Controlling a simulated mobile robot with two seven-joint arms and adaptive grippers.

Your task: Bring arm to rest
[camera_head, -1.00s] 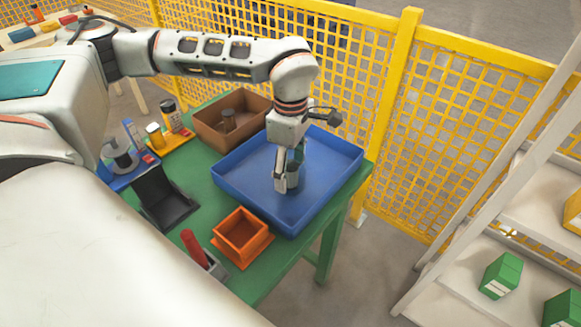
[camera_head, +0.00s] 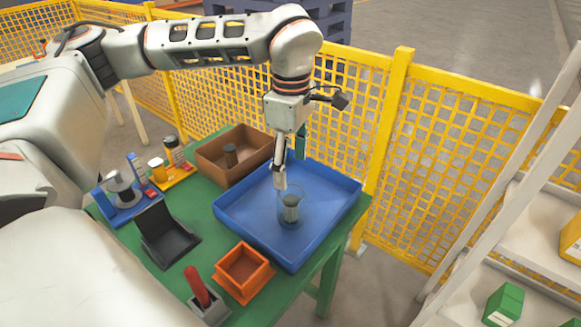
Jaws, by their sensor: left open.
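My left arm comes in from the left and reaches over the green table. My left gripper (camera_head: 290,170) points down above the blue tray (camera_head: 236,216). Its fingers are apart and nothing is between them. A grey cylinder (camera_head: 291,209) stands upright in the blue tray, with what looks like a clear container around it. It sits just below the gripper, apart from the fingers as far as I can tell. My right gripper does not show.
On the green table (camera_head: 205,225) are a brown bin (camera_head: 213,157) holding a dark cylinder, an orange box (camera_head: 243,270), a black holder (camera_head: 165,236) and a red-handled part (camera_head: 196,285). Yellow fencing (camera_head: 430,150) stands behind; a white shelf (camera_head: 520,240) is at right.

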